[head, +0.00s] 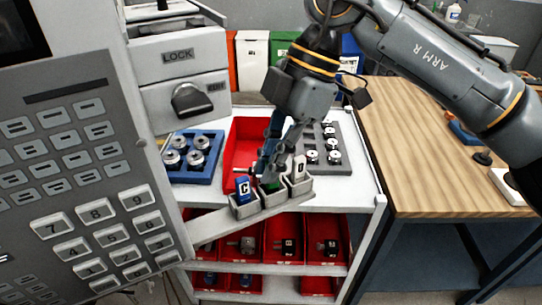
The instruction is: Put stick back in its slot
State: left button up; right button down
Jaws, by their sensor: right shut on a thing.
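A blue stick (245,189) marked with a white letter like C stands in the left slot. A light grey stick (299,167) with a dark mark stands in the right slot. My right gripper (268,172) points down over the middle slot, shut on a green stick (270,185). The fingers hide most of the green stick. Its lower end is at the middle slot; I cannot tell how deep it sits. My left gripper is not in view.
A control panel (90,160) with keys stands close at left. Behind the holder are a blue tray (211,179) and a grey tray (346,168) with metal parts, and a red tray (240,146). A wooden table (420,150) is at right.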

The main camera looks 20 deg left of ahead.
jog(key=shift+f, duration=0.1)
dwell(0.3)
jog(key=shift+f+b, duration=0.4)
jog(key=shift+f, duration=0.1)
dwell(0.3)
jog(key=c, duration=1.3)
grip_release()
jog(key=shift+c, duration=0.2)
jog(key=v, duration=1.2)
